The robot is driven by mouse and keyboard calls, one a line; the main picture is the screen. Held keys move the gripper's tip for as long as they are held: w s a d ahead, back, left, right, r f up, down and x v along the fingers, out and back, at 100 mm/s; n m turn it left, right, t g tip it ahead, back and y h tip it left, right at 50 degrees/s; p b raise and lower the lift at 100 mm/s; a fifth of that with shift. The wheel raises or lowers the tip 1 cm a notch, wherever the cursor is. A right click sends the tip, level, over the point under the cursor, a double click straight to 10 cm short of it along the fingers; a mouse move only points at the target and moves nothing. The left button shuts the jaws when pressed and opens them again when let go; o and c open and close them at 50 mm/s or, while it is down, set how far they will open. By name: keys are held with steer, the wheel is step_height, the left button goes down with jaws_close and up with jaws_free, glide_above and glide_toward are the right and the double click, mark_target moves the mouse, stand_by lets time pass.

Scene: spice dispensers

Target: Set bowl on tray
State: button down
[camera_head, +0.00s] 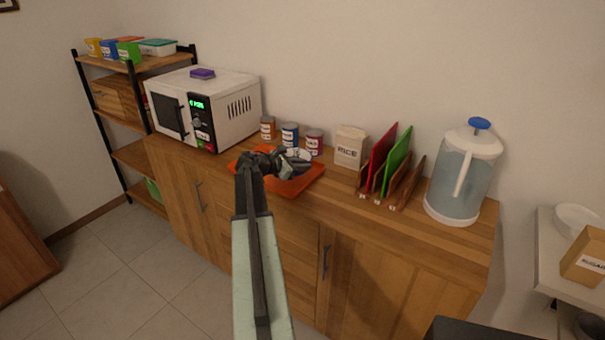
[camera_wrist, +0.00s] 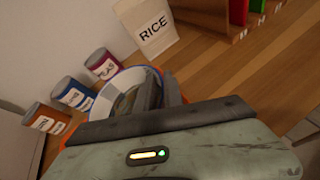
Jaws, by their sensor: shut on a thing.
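An orange tray (camera_head: 311,178) lies on the wooden counter, partly hidden by my arm. A white bowl with a blue rim (camera_wrist: 104,100) shows in the wrist view, tilted in that picture. My gripper (camera_head: 294,163) is over the tray and shut on the bowl. In the wrist view my fingers (camera_wrist: 158,97) reach across the bowl's near side. In the head view the gripper hides most of the bowl. An orange edge of the tray (camera_wrist: 59,129) shows below the bowl. I cannot tell whether the bowl touches the tray.
Several cans, one blue (camera_head: 289,136), stand just behind the tray. A rice bag (camera_head: 350,148) and a rack with a red board (camera_head: 382,152) stand to the right. A microwave (camera_head: 205,105) is at the left, a water dispenser (camera_head: 463,172) at the far right.

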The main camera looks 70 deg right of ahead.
mark_target(303, 173)
step_height(303, 173, down, 3)
steer(key=shift+f+b, duration=0.15)
steer(key=shift+b, duration=1.1)
steer(key=c, duration=1.5)
jaws_free()
steer(key=shift+o, duration=0.2)
steer(key=shift+r+p, duration=0.3)
steer(key=shift+p, duration=0.05)
steer(key=p+v, duration=0.4)
steer(key=v, duration=0.8)
